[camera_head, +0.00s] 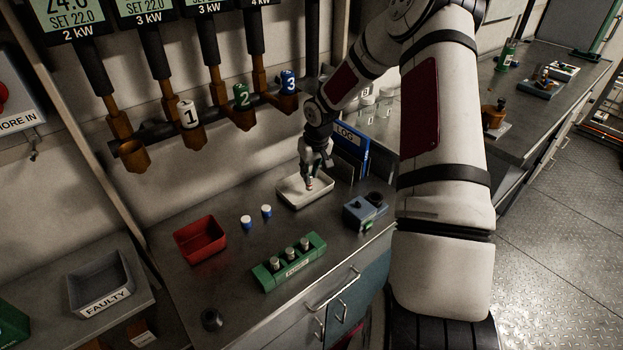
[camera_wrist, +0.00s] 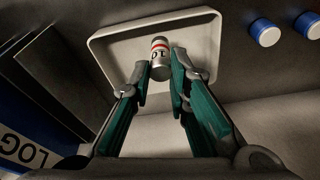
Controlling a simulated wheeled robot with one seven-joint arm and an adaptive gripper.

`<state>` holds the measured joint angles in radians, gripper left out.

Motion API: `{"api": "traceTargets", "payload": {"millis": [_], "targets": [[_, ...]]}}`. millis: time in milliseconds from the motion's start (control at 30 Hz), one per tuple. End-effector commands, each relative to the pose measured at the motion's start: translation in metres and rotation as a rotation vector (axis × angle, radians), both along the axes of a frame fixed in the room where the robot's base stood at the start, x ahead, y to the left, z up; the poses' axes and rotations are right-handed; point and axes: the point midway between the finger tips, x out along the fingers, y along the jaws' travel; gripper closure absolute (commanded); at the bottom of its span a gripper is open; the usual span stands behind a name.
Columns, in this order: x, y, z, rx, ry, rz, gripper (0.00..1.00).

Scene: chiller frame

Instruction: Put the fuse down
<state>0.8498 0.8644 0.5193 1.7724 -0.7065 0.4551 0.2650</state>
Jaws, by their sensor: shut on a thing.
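My gripper (camera_wrist: 163,82) is shut on the fuse (camera_wrist: 159,60), a small silver cylinder with a red band and dark print. In the wrist view the fuse stands out from between the fingertips, over the white tray (camera_wrist: 205,52). In the head view my gripper (camera_head: 312,180) points down over the inside of the white tray (camera_head: 285,199) on the bench. The fuse (camera_head: 310,185) shows small at the fingertips there. I cannot tell whether it touches the tray floor.
A green rack (camera_head: 285,277) holds several silver cylinders. A grey-blue box (camera_head: 357,213) and blue LOG binders (camera_head: 350,158) stand close to the tray. A grey FAULTY bin (camera_head: 76,291) is at lower left.

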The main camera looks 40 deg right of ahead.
Motion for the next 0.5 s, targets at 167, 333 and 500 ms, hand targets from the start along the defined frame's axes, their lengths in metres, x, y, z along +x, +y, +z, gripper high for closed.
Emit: {"api": "traceTargets", "payload": {"millis": [167, 333, 500], "targets": [[0.006, -0.007, -0.01, 0.002, 0.002, 0.001, 1.0], [0.005, -0.007, -0.032, 0.001, 0.001, 0.0, 1.0], [0.006, -0.008, -0.036, -0.001, -0.002, 0.001, 1.0]]}}
